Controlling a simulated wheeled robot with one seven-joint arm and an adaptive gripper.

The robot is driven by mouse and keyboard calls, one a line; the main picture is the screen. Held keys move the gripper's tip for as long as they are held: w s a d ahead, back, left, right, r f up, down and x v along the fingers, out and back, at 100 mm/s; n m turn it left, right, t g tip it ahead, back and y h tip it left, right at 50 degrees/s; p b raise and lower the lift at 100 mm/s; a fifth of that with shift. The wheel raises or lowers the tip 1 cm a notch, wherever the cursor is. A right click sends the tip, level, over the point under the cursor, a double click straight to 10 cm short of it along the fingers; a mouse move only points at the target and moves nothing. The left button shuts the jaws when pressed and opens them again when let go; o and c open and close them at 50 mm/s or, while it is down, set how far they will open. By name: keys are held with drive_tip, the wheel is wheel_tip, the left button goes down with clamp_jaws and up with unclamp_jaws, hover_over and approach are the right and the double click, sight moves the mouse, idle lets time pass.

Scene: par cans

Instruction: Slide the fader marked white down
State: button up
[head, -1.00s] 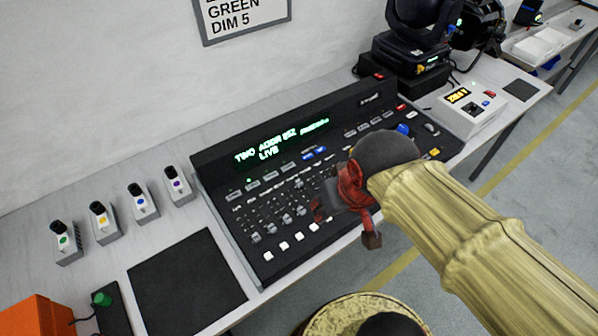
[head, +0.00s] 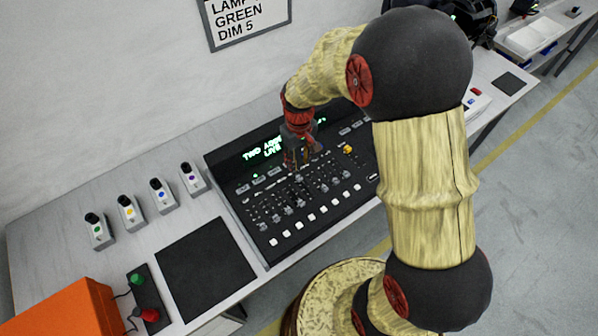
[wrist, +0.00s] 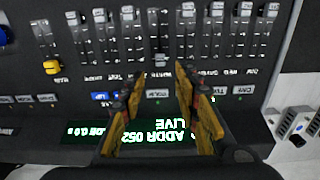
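The lighting desk (head: 262,215) lies on the table with a row of faders. In the wrist view, which shows the desk upside down, one grey fader cap (wrist: 160,60) stands near the label end of its slot, between my fingers. The label by it seems to read WHITE, but the print is small. Most neighbouring caps, such as one grey cap (wrist: 187,10), sit at the opposite end. A yellow cap (wrist: 52,66) stands at the label end too. My gripper (head: 299,163) is open and points down over the desk; its fingers also show in the wrist view (wrist: 160,88).
The desk's lit display (head: 262,150) is partly behind my gripper. Several small labelled units (head: 162,195) stand left of the desk. A black mat (head: 205,268), a button box (head: 143,295) and an orange case (head: 65,310) are at front left.

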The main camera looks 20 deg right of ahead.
sight(299, 177)
wheel_tip(299, 177, down, 8)
drive_tip(key=shift+r+b, duration=0.1)
drive_tip(key=shift+b, duration=0.75)
drive_tip(key=shift+s, duration=0.1)
drive_tip(key=c, duration=0.3)
drive_tip(key=c, duration=0.4)
clamp_jaws()
